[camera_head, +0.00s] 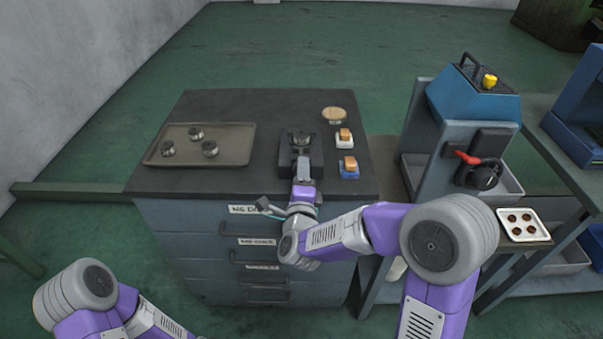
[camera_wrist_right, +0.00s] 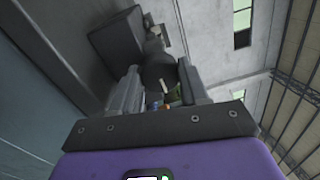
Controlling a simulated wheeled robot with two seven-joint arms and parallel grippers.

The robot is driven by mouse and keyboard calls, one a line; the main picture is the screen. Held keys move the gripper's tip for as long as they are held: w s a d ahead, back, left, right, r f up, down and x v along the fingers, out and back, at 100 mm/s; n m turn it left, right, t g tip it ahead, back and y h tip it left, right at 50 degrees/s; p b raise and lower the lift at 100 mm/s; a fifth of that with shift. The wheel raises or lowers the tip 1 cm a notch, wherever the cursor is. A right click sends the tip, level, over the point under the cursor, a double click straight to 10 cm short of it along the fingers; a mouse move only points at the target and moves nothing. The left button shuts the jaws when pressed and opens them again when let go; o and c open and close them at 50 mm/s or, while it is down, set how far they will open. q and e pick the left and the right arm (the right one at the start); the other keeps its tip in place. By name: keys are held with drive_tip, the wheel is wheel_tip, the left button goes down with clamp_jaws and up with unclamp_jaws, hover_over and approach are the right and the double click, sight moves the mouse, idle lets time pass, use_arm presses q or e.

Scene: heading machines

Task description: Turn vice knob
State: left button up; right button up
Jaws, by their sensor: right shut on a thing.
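The dark vice (camera_head: 301,140) stands on the black top of the drawer cabinet, with a round metal part held near its back. My right gripper (camera_head: 303,180) is at the vice's front end, over the cabinet's front edge. It is shut on the vice knob, which the gripper mostly hides in the head view. In the right wrist view, a dark rounded knob (camera_wrist_right: 158,68) shows between the two fingers of my gripper (camera_wrist_right: 163,88). The vice's dark body (camera_wrist_right: 118,45) is just beyond. My left arm shows at the lower left of the head view, but its gripper is out of view.
A tray (camera_head: 240,145) with three round metal parts lies left of the vice. Two orange-topped blocks (camera_head: 345,136) (camera_head: 349,166) and a round tan disc (camera_head: 334,114) are to its right. A blue-grey machine (camera_head: 470,100) and a white tray (camera_head: 540,231) stand farther right.

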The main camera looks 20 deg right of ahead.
drive_tip(key=shift+r, duration=0.1)
drive_tip(key=o, duration=1.1)
drive_tip(key=shift+c, duration=0.2)
drive_tip(key=v, duration=0.7)
drive_tip(key=shift+s, duration=0.3)
drive_tip(key=shift+a, duration=0.1)
